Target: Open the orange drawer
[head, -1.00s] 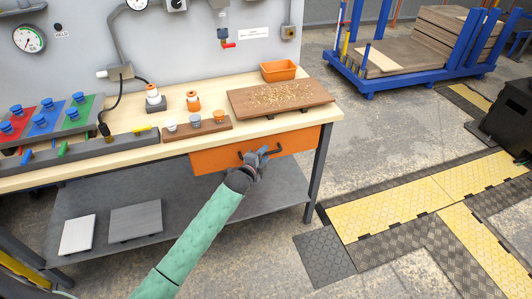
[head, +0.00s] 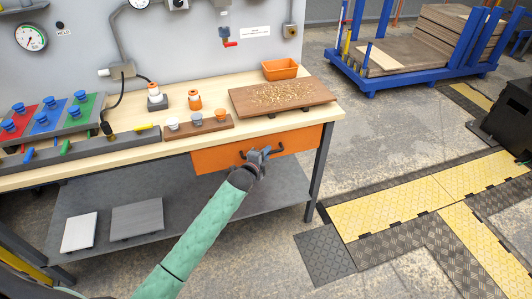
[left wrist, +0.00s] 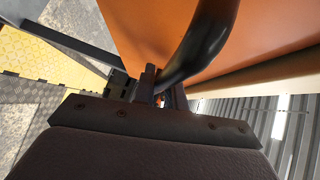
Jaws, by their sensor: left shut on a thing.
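The orange drawer (head: 212,160) sits under the front edge of the workbench top. Its front looks flush with the bench, with no visible gap. A dark curved handle (head: 279,149) is on the drawer front. My left gripper (head: 259,157) is at the handle, shut on it. In the left wrist view, the handle (left wrist: 208,38) runs down between the fingers (left wrist: 163,90), with the orange drawer front (left wrist: 262,35) close behind it. The drawer's inside is hidden. My right gripper is not in view.
A brown board (head: 310,92) with small pale bits lies on the bench above the drawer, next to an orange bin (head: 280,69). A wooden holder with cups (head: 198,128) stands left. A grey lower shelf (head: 90,190) is below. The floor in front is clear.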

